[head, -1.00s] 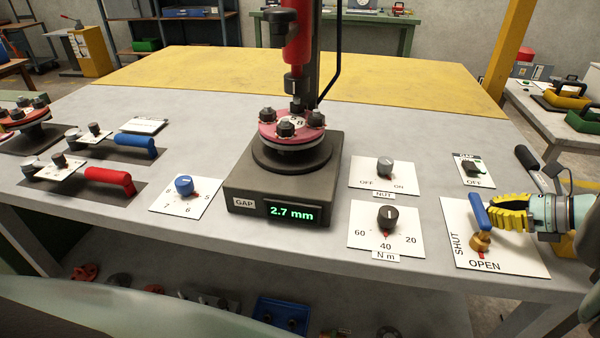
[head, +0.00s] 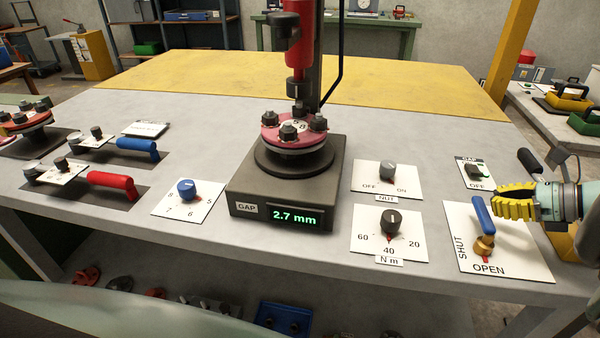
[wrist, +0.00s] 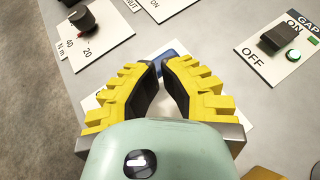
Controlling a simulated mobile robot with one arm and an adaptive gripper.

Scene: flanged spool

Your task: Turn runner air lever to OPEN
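The runner air lever has a blue handle (head: 482,214) on a brass-coloured valve body (head: 484,246). It stands on a white plate (head: 520,262) marked SHUT on the left and OPEN along the front. The handle slants up and back, slightly left; a red mark at the valve's base is beside the word OPEN. My gripper (head: 496,208), with yellow ribbed fingers, is just right of the handle. In the wrist view, a narrow gap shows between the fingertips (wrist: 161,64). Contact cannot be told.
A GAP switch (head: 478,174) is behind the lever plate. Left of it are the NUT switch (head: 388,172) and the N m dial (head: 390,221). The spool (head: 294,132) sits on the gauge base, which reads 2.7 mm. The bench's front edge is close to the lever plate.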

